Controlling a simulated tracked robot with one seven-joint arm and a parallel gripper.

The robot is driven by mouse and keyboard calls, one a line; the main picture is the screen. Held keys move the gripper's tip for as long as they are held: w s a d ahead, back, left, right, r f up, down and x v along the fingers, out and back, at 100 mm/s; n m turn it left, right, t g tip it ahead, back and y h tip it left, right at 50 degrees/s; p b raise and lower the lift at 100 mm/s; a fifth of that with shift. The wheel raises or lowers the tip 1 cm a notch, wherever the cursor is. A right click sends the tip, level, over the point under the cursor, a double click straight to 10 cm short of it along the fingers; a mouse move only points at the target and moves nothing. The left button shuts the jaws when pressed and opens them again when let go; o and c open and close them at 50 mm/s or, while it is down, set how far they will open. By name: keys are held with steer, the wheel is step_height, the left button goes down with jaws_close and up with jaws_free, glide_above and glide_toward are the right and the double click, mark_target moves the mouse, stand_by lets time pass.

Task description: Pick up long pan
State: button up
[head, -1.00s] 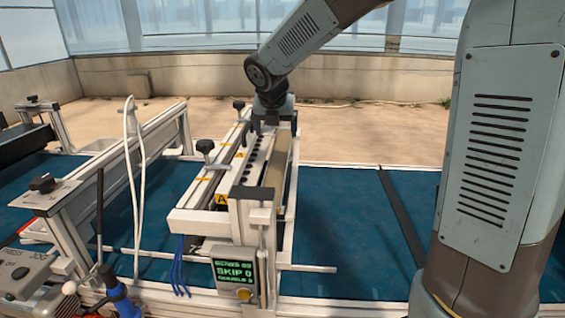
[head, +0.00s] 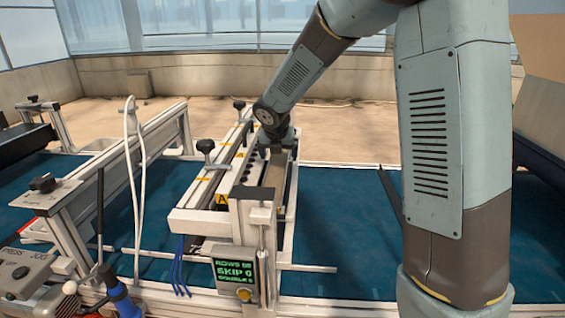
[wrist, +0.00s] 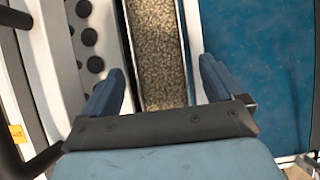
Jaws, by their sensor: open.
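The long pan (head: 272,174) is a narrow trough lying lengthwise in the white seeder frame, right of a rail with a row of black knobs. In the wrist view the pan (wrist: 158,50) shows grainy brown seed-like contents between pale edges. My gripper (wrist: 160,82) is open, with its two blue-grey fingers apart, one to each side of the pan in that picture. Nothing is held between them. In the head view my gripper (head: 278,150) is over the far part of the pan, and my wrist hides that part. Its height above the pan is hard to judge.
A blue belt (head: 345,225) runs under the seeder, with clear room to the right. A screen box (head: 235,273) and blue cables (head: 180,265) are at the frame's near end. Black clamp knobs (head: 205,146) stand up on the left. A white gantry (head: 150,130) stands further left.

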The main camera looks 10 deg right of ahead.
steer(key=shift+w+f, duration=0.3)
steer(key=shift+f, duration=0.2)
steer(key=c, duration=1.1)
steer(key=shift+c, duration=0.2)
